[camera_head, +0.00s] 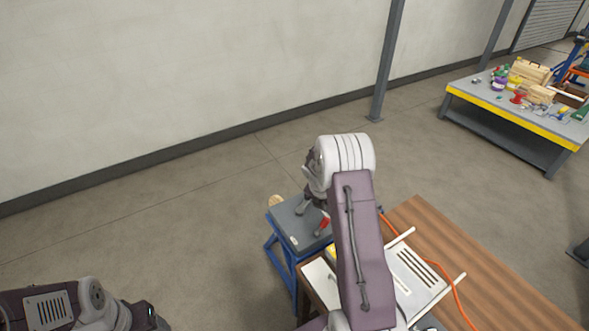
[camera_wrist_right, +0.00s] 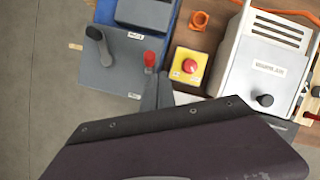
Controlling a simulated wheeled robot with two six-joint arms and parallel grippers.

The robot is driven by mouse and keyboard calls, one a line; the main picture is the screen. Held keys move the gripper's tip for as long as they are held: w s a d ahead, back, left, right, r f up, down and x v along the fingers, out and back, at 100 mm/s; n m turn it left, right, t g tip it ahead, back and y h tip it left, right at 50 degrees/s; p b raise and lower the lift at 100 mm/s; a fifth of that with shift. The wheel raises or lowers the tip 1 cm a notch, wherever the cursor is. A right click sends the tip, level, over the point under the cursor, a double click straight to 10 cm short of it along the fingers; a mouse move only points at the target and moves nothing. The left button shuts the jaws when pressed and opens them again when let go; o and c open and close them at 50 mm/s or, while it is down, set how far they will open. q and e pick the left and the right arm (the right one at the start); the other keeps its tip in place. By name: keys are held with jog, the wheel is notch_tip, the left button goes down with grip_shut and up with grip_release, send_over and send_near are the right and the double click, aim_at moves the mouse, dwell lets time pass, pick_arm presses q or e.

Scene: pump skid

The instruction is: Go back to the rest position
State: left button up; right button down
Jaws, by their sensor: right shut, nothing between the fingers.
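My right arm (camera_head: 355,230) reaches forward over the bench in the head view, with its wrist above a blue-framed stand. My right gripper (camera_wrist_right: 158,88) shows in the right wrist view as two grey fingers, closed together and empty. Its tips are beside a red handle (camera_wrist_right: 150,59) and a yellow box with a red button (camera_wrist_right: 187,66); I cannot tell whether they touch anything. In the head view the arm mostly hides this gripper. My left arm (camera_head: 90,306) is low at the left edge of the head view; its gripper fingers are not visible.
The stand's grey panel (camera_wrist_right: 115,68) carries a black lever (camera_wrist_right: 98,45). A white box (camera_wrist_right: 262,62) with handles sits on the wooden bench (camera_head: 490,275), with an orange hose (camera_head: 445,275). Floor at left is clear.

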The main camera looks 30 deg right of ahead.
jog(key=w+a+r+n+t+b, duration=0.1)
jog(key=w+a+t+b, duration=0.15)
jog(key=a+b, duration=0.3)
jog(key=s+a+m+y+b, duration=0.1)
jog(key=s+a+m+b, duration=0.1)
jog(key=a+b, duration=0.15)
jog(key=s+a+m+b, duration=0.1)
jog(key=s+a+b, duration=0.15)
jog(key=a, duration=0.25)
jog(key=s+a+f+m+g+y, duration=0.1)
jog(key=s+a+m, duration=0.3)
jog(key=s+m, duration=0.4)
jog(key=s+a+f+m+g+y+b, duration=0.1)
jog(key=s+a+f+m, duration=0.3)
jog(key=s+m, duration=0.5)
jog(key=m+g, duration=0.1)
jog(key=m, duration=0.4)
jog(key=shift+a+m+y, duration=0.2)
jog(key=shift+m+y, duration=0.2)
jog(key=shift+s, duration=0.15)
